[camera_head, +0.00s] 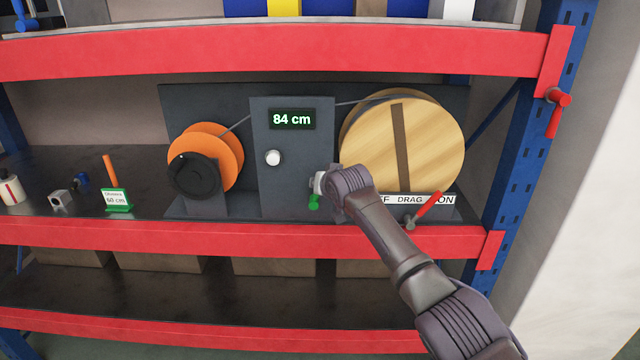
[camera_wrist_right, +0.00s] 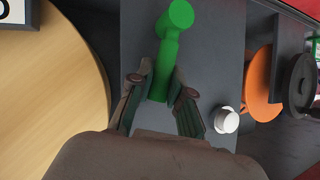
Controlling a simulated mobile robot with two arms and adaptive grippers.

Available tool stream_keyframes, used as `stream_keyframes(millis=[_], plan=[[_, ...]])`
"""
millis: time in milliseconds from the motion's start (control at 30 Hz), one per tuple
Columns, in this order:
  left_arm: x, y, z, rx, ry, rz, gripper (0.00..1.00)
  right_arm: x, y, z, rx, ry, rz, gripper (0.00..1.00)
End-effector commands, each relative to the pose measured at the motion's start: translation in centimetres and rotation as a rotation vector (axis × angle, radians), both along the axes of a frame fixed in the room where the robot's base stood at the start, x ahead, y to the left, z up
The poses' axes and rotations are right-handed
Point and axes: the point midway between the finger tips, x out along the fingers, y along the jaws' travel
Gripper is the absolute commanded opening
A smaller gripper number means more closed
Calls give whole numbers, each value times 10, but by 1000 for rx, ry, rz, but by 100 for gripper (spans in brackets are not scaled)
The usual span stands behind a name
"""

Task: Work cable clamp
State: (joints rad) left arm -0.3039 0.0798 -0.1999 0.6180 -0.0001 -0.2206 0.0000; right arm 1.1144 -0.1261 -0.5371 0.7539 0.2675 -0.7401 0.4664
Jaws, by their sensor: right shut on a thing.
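The green cable clamp lever (camera_head: 314,202) is low on the right side of the grey measuring panel (camera_head: 265,185). In the right wrist view the lever (camera_wrist_right: 178,18) has a rounded end and a shaft running between my fingers. My right gripper (camera_head: 324,184) is shut on it, and its fingers (camera_wrist_right: 161,90) lie on both sides of the shaft. In the head view the gripper hides part of the lever. A line runs between the orange spool (camera_head: 233,150) and the wooden drum (camera_head: 440,130) past the panel. My left gripper is out of view.
The panel display (camera_head: 292,119) reads 84 cm, above a white knob (camera_head: 273,158). A red drag lever (camera_head: 427,208) stands by the OFF DRAG ON label. A green-based card (camera_head: 117,199) reading 60 cm and small parts stand left. Red shelf beams (camera_head: 250,65) run above and below.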

Motion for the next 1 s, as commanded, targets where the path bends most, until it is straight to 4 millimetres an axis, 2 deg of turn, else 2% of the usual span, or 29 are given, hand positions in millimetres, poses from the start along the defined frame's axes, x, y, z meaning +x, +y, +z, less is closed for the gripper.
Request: stream_keyframes(millis=[100, 133, 300, 733, 1000], plan=[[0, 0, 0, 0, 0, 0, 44, 0, 0, 0, -1, 0, 0, 0], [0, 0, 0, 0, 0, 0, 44, 0, 0, 0, -1, 0, 0, 20], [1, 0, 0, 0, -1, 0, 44, 0, 0, 0, 0, 0, 0, 44], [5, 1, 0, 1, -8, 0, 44, -5, -1, 3, 2, -1, 1, 44], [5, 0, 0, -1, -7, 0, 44, -32, -11, 18, 2, -3, 2, 44]])
